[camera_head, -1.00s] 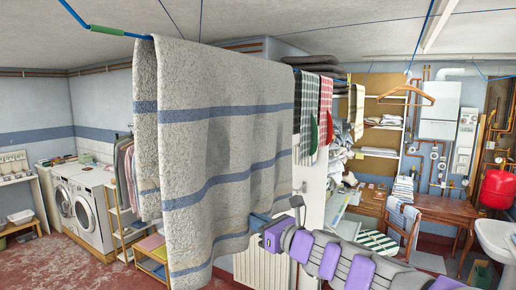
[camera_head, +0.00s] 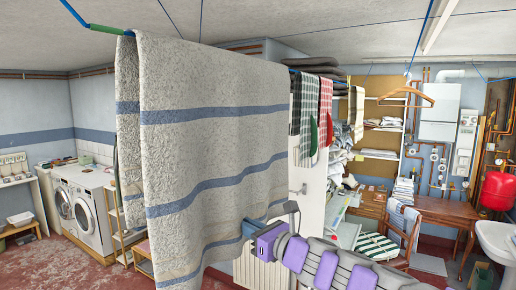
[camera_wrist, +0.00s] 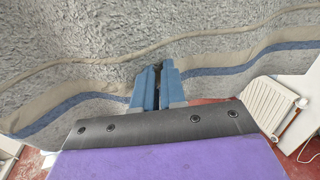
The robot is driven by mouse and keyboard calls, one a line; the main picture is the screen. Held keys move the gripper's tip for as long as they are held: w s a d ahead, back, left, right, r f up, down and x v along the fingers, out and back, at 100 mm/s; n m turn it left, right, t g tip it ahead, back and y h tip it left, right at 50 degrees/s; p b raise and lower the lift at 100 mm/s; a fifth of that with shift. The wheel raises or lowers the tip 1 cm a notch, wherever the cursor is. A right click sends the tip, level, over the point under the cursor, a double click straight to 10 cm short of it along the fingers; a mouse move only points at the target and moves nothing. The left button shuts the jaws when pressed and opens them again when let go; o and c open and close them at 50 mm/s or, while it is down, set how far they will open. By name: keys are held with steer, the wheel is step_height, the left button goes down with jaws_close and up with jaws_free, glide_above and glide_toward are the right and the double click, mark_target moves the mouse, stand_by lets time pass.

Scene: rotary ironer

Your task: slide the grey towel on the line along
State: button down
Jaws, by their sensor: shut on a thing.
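The grey towel (camera_head: 210,125) hangs folded over the blue line in the head view, with blue stripes across it. It fills most of the wrist view (camera_wrist: 90,60). My gripper (camera_wrist: 158,88) has blue fingers, close together, shut on the towel's lower part. In the head view my gripper (camera_head: 252,226) reaches the towel's lower right edge from the right, partly hidden by the cloth. The line (camera_head: 72,12) shows at the upper left, with a green section (camera_head: 106,30) beside the towel's left end.
Checked cloths (camera_head: 308,100) hang to the right of the towel. A clothes hanger (camera_head: 406,92) hangs farther right. A white radiator (camera_wrist: 268,104) stands below and behind. Washing machines (camera_head: 84,208) stand at the left, with a shelf (camera_head: 130,230) partly behind the towel.

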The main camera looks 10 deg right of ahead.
steer(key=shift+s+a, duration=0.25)
steer(key=shift+s, duration=0.15)
steer(key=c, duration=1.1)
jaws_free()
steer(key=shift+v, duration=3)
